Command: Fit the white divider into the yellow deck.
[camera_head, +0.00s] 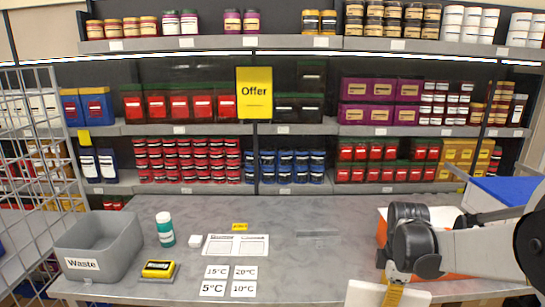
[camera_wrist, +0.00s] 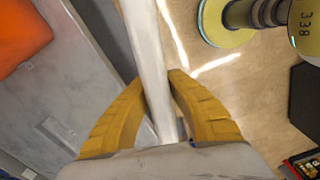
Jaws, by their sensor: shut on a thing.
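My gripper (camera_wrist: 157,82) has yellow ribbed fingers, shut on the long, thin white divider (camera_wrist: 149,45) in the wrist view. The divider runs between the fingers and out past the top edge. In the head view my gripper (camera_head: 393,291) points down at the table's front right, with the white divider (camera_head: 368,296) at its fingers, cut off by the bottom edge. I cannot make out a yellow deck for certain. A small yellow-and-black item (camera_head: 158,268) lies on the table at the left.
A grey Waste bin (camera_head: 83,265), a teal bottle with a white cap (camera_head: 165,232) and label cards (camera_head: 228,272) stand on the grey table. An orange-and-white container is beside my arm. The wrist view shows a round yellow base (camera_wrist: 207,25) under a dark cylinder. The table's middle right is mostly clear.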

